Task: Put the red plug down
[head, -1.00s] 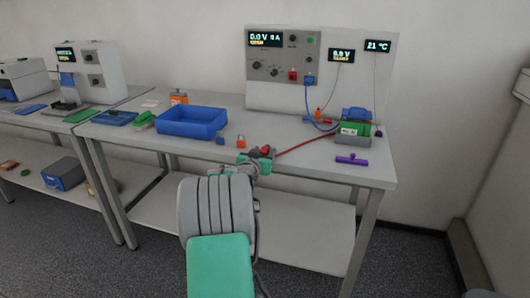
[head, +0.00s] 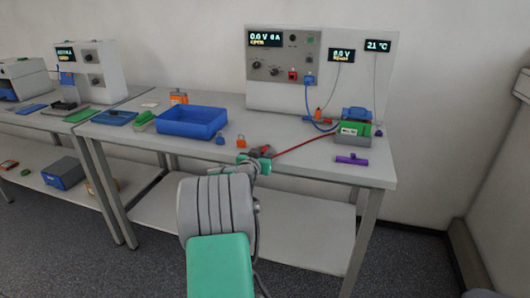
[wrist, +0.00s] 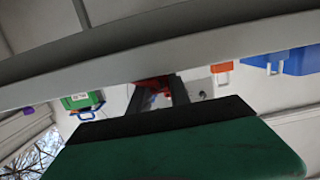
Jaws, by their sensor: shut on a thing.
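The red plug (head: 265,150) is between the fingers of my gripper (head: 262,156), near the front edge of the right bench, in the head view. My gripper is shut on it. A red cable (head: 305,140) runs from the plug to the battery in the green case (head: 352,133). In the wrist view the plug (wrist: 150,85) shows partly behind the dark fingers of my gripper (wrist: 162,90). Whether the plug touches the bench top cannot be told.
A blue tray (head: 191,122), an orange padlock (head: 241,142) and a blue padlock (head: 220,139) are to the left. A purple bar (head: 352,159) lies to the right. The cycler panel (head: 283,55) stands behind. Bare bench top (head: 310,165) lies between gripper and bar.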

